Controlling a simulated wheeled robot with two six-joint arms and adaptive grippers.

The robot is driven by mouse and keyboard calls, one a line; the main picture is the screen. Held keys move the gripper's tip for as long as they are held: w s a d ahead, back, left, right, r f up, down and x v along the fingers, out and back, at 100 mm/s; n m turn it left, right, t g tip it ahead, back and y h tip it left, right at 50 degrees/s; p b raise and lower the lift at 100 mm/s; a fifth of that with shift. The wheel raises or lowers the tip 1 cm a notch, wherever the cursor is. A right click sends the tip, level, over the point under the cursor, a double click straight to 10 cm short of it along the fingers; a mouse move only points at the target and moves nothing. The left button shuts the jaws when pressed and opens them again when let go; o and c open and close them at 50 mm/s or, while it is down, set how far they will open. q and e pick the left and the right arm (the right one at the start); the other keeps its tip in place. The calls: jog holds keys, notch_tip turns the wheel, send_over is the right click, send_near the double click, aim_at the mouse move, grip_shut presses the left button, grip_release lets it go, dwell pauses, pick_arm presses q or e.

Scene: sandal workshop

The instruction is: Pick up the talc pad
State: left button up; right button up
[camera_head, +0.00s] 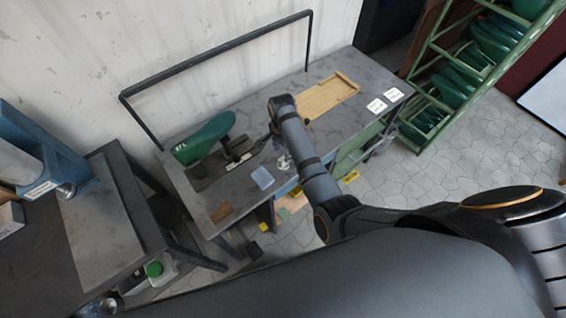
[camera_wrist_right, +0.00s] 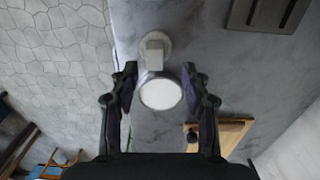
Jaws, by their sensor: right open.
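A round white pad (camera_wrist_right: 160,93) with a pale rim, which looks like the talc pad, shows in the right wrist view on the grey marbled bench top. A pale square block on a round base (camera_wrist_right: 155,45) adjoins it at its upper side. My right gripper (camera_wrist_right: 159,68) is open, with one finger on each side of the pad and a visible gap to it. In the head view my right arm reaches over the bench, and a small whitish thing (camera_head: 284,162) shows beside it; I cannot tell if it is the pad. My left gripper is not in view.
A slotted metal plate (camera_wrist_right: 268,13) lies nearby. A green rack (camera_head: 432,97) stands at right.

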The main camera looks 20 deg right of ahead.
aim_at(283, 159)
jog(key=f, duration=0.2)
jog(key=s+f+p, duration=0.1)
jog(key=f, duration=0.1)
jog(key=shift+f, duration=0.1)
jog(key=shift+w+f, duration=0.1)
jog(key=shift+f, duration=0.4)
grip_shut()
